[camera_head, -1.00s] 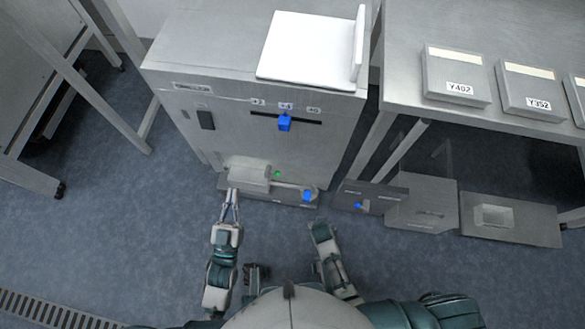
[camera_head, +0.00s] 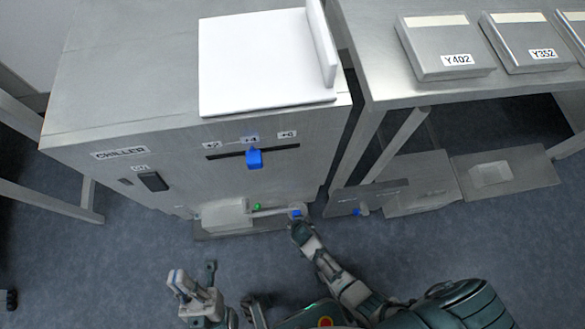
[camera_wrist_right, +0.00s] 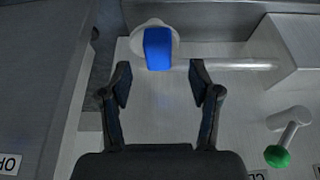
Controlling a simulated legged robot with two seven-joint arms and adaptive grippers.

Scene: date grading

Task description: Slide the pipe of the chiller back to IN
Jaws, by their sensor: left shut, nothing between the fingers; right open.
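The chiller (camera_head: 110,160) is a grey metal cabinet with a label on its front. Low on its front, a thin pale pipe (camera_head: 268,212) runs from a light grey block (camera_head: 225,214) to a blue handle (camera_head: 297,213) at its right end. In the right wrist view, the blue handle (camera_wrist_right: 158,48) sits on a round flange, with the pipe (camera_wrist_right: 240,64) leading right to the block. My right gripper (camera_wrist_right: 161,80) is open, its fingertips just short of the handle and either side of its line. My left gripper (camera_head: 178,276) is shut and empty, away from the chiller at lower left.
A green-tipped lever (camera_wrist_right: 278,155) stands near the pipe. A blue slider (camera_head: 254,159) sits at +4 higher on the chiller.

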